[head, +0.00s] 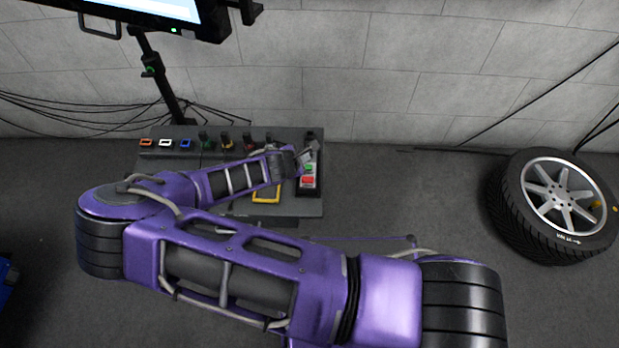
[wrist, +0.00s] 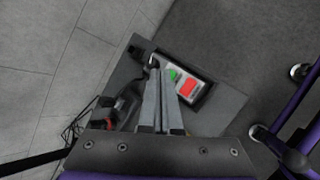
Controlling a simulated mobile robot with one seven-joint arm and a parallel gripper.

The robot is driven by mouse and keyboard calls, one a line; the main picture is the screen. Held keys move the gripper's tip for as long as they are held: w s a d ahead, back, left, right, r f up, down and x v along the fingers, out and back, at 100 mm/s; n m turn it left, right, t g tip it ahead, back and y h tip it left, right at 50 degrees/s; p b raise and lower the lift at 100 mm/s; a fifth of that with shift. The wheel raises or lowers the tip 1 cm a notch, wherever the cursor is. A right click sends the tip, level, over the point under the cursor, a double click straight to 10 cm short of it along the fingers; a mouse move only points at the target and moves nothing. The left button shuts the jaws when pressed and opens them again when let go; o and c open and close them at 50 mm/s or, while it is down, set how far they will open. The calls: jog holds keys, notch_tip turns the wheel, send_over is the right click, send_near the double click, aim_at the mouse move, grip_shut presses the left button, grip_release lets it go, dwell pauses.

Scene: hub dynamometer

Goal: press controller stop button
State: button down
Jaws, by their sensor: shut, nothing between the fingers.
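The controller (head: 309,183) is a dark box with a light face, at the right end of the grey console. It carries a green button (head: 309,168) and a red button (head: 308,180), which I take as the stop button. In the wrist view the red button (wrist: 187,88) lies just right of my fingertips and the green button (wrist: 173,75) is close beside them. My gripper (head: 303,155) is shut and empty, over the upper part of the controller. In the wrist view my gripper (wrist: 154,72) points at the controller's upper end. I cannot tell whether it touches.
The console (head: 240,208) also holds several coloured switches and knobs along its back, and a yellow-framed part (head: 266,194). A monitor (head: 160,15) on a stand rises at the back left. A wheel with a tyre (head: 555,205) stands at the right. Cables lie along the wall.

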jog(key=shift+f, duration=0.1)
jog(key=b, duration=0.5)
send_over(305, 182)
notch_tip(305, 182, down, 7)
jog(key=shift+d+r, duration=0.1)
jog(key=shift+r, duration=0.05)
jog(key=shift+f+b, duration=0.35)
jog(key=shift+f, duration=0.6)
jog(key=shift+f, duration=0.1)
dwell(0.9)
jog(key=shift+f, duration=0.3)
jog(key=shift+f, duration=0.5)
dwell(0.8)
jog(key=shift+r, duration=0.15)
jog(key=shift+r+p, duration=0.65)
jog(key=shift+r, duration=0.1)
